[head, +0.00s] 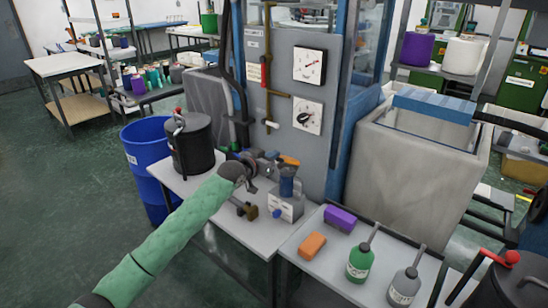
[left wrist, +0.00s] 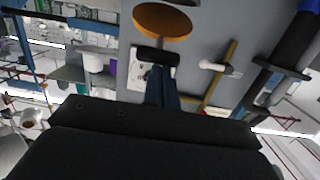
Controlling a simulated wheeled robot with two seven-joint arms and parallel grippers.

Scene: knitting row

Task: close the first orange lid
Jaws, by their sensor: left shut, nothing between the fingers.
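An orange lid (head: 289,160) shows just above a blue, upright cup-like part (head: 287,182) on a small grey device (head: 286,208) on the bench. In the left wrist view an orange disc (left wrist: 162,20), which looks like this lid, shows its flat face just beyond my fingertips. My left gripper (head: 252,177) is beside the device, left of the lid. In the left wrist view its fingers (left wrist: 158,57) are shut and empty. I cannot tell whether they touch the lid. The lid's hinge is hidden. My right gripper is not in view.
A grey panel with gauges (head: 309,66) rises behind the device. A black pot (head: 192,145) stands left on the bench. On the front table are an orange block (head: 312,245), a purple block (head: 340,218), a green bottle (head: 358,262) and a grey bottle (head: 404,287).

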